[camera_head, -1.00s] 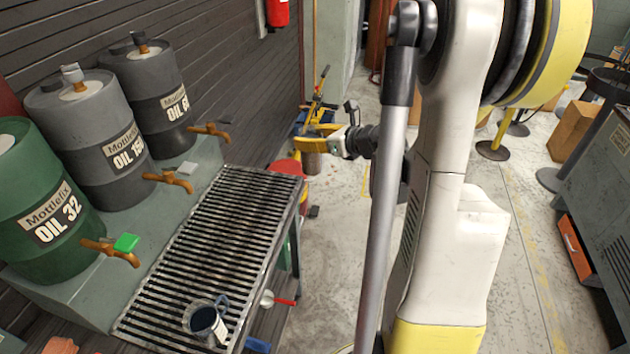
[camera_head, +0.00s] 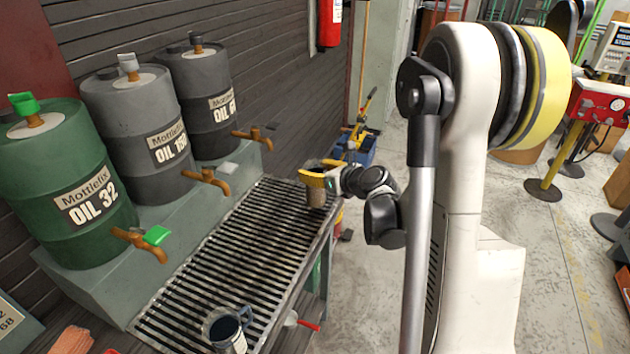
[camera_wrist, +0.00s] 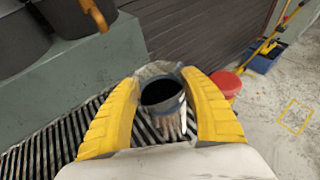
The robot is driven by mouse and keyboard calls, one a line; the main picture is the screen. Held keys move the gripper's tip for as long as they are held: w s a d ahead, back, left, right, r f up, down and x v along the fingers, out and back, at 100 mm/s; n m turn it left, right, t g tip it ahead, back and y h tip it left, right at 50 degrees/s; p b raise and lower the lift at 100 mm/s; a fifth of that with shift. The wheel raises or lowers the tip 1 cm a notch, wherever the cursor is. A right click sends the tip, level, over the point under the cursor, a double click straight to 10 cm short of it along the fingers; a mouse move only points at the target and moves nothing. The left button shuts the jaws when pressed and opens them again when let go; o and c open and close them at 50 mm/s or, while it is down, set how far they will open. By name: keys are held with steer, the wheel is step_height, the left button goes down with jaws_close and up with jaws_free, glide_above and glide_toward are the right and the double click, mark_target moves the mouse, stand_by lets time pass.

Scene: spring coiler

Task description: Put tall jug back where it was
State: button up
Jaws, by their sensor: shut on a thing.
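The tall jug (camera_head: 316,195) is a greyish-brown cylinder with a dark open top. It is upright in my gripper (camera_head: 318,178), over the far right end of the slatted metal rack. I cannot tell whether its base touches the slats. In the wrist view the jug (camera_wrist: 163,98) sits between the two yellow fingers of my gripper (camera_wrist: 165,95), which are shut on its sides. The slatted rack (camera_head: 225,245) runs along the front of the drum bench. Another jug (camera_head: 226,330), with dark contents, stands on the rack's near end.
A green drum (camera_head: 65,185), a grey drum (camera_head: 135,130) and a darker drum (camera_head: 200,95) stand on the bench with orange taps jutting over the rack. A red fire extinguisher (camera_head: 330,22) hangs on the wall. The rack's middle is clear.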

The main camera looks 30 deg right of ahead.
step_height(320, 180, down, 2)
steer(key=shift+f+b, duration=0.15)
steer(key=shift+b, duration=0.2)
steer(key=o, duration=1)
steer(key=shift+f, duration=0.1)
steer(key=o, duration=0.4)
steer(key=shift+r, duration=0.2)
